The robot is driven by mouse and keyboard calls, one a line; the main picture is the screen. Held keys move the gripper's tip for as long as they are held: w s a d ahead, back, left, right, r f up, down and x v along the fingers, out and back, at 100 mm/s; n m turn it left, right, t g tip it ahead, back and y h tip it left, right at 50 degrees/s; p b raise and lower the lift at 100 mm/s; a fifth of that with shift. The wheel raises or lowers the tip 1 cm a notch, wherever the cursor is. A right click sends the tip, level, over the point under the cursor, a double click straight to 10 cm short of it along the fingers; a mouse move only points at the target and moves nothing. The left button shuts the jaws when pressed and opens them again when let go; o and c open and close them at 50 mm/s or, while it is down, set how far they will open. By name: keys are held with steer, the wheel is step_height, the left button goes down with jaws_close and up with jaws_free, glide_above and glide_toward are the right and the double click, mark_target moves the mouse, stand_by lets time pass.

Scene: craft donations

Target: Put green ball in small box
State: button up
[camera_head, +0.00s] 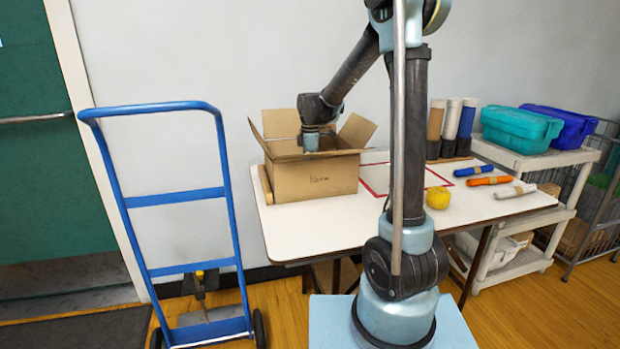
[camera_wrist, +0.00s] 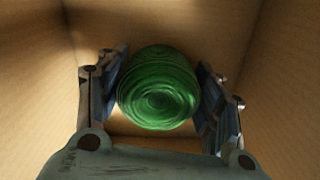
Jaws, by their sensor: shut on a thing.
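The small box is an open cardboard box (camera_head: 318,180) with its flaps spread, on the left end of the white table. My gripper (camera_wrist: 160,95) reaches down into it from above; in the head view the box walls hide its fingers. In the wrist view the green ball (camera_wrist: 158,88), which looks like wound yarn, sits between the two fingers, and the gripper is shut on it. Brown cardboard walls surround the ball and fingers there. I cannot tell whether the ball touches the box floor.
A yellow ball (camera_head: 438,197) and blue, orange and white rolls (camera_head: 488,181) lie on the table's right side. A red-edged sheet (camera_head: 378,179) lies mid-table. A blue hand truck (camera_head: 178,195) stands left. A shelf with a teal bin (camera_head: 522,128) stands right.

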steer(key=shift+f, duration=1.15)
steer(key=o, duration=1)
step_height(320, 180, up, 12)
steer(key=shift+r, duration=0.1)
